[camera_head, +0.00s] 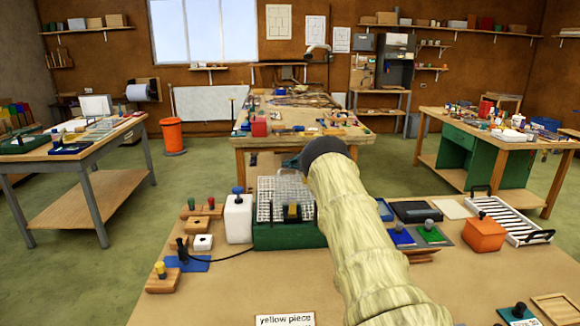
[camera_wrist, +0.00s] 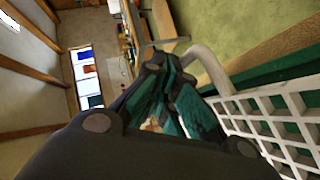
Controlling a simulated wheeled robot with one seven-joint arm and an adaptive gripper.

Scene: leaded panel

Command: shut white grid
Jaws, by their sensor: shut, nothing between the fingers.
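The white grid (camera_head: 284,190) stands raised at the back of a green box (camera_head: 290,236) on the near bench, left of my arm. In the wrist view the white grid (camera_wrist: 268,124) runs along the right side, close beside my gripper (camera_wrist: 155,65). My gripper is shut with nothing held. I cannot tell whether it touches the grid.
A white bottle (camera_head: 238,218) with a blue cap stands left of the box. Wooden blocks (camera_head: 201,224) and a black cable lie farther left. An orange box (camera_head: 484,235) and a white slatted rack (camera_head: 508,220) stand at the right. The bench front is mostly clear.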

